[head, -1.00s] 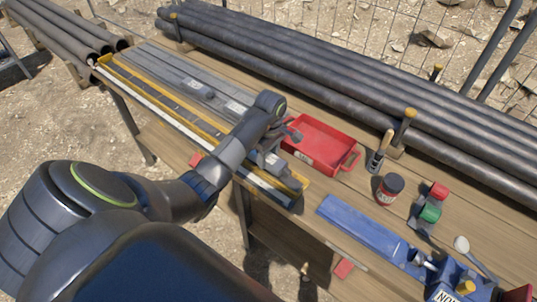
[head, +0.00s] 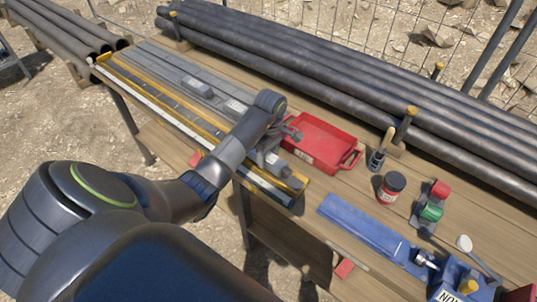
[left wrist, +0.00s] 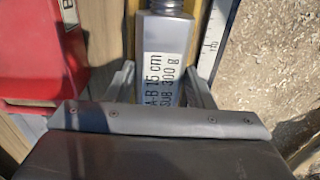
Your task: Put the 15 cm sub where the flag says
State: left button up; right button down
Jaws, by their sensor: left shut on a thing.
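The 15 cm sub (left wrist: 166,35) is a grey block with a threaded neck and a label reading "A-B 15 cm SUB 300 g" in the left wrist view. My left gripper (left wrist: 160,88) is shut on it, one jaw on each side. In the head view my left gripper (head: 268,150) is low over the near end of the yellow-edged rack, left of the red tray; the arm partly hides the sub there. I cannot tell whether the sub touches the rack. No readable flag shows; small red tags (head: 344,267) hang on the bench's front edge. My right gripper is not in view.
The long yellow-edged rack (head: 150,92) carries grey bars and other labelled grey pieces (head: 197,86). A red tray (head: 322,140) is close on the right. A brush (head: 380,150), a jar (head: 390,187), a blue plate (head: 360,222) and a blue vise stand further right. Long pipes line the back.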

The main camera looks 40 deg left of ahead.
pick_arm(q)
jog(key=shift+f, duration=0.15)
jog(key=o, duration=1.2)
jog(key=shift+o, duration=0.6)
jog(key=shift+o, duration=1.3)
